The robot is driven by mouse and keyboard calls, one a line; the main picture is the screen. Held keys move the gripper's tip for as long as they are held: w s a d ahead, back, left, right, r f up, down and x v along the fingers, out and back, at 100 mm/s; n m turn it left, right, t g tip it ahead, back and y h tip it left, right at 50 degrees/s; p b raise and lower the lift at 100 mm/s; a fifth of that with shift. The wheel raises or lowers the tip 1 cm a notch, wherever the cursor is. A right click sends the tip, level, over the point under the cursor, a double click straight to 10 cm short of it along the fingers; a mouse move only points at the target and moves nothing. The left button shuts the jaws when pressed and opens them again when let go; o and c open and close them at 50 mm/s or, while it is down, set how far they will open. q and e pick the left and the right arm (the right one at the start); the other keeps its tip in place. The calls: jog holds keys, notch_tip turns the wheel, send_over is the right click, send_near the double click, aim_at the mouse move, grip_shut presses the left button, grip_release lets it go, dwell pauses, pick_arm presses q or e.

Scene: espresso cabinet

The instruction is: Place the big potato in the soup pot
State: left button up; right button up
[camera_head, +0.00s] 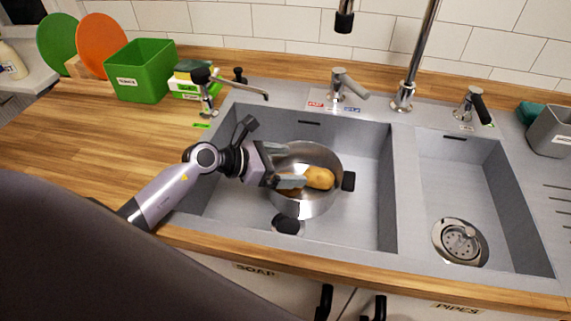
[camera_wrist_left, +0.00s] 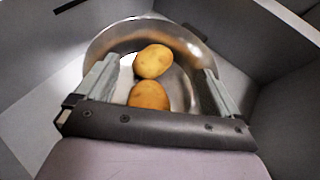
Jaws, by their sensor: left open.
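A steel soup pot (camera_head: 318,207) with dark handles stands in the left sink basin. Two yellow-brown potatoes lie inside it: one potato (camera_head: 320,178) shows clearly, and the other potato (camera_head: 290,190) is partly hidden by my gripper. In the left wrist view the pot (camera_wrist_left: 122,37) holds one potato farther off (camera_wrist_left: 153,61) and one nearer (camera_wrist_left: 149,95), close together. I cannot tell surely which is the big one. My left gripper (camera_head: 292,165) is open over the pot, fingers spread on either side of the potatoes and apart from them. My right gripper is out of view.
The right basin (camera_head: 450,190) is empty except for its drain (camera_head: 460,243). A faucet (camera_head: 405,90) and taps stand behind the basins. A green box (camera_head: 140,72), sponges (camera_head: 187,84) and upright boards (camera_head: 100,45) stand at the back left. The wooden counter (camera_head: 90,135) is mostly clear.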

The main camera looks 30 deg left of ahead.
pick_arm(q)
jog(key=b+v, duration=0.1)
jog(key=v, duration=1.1)
jog(key=shift+r+b, duration=0.2)
jog(key=shift+b, duration=0.2)
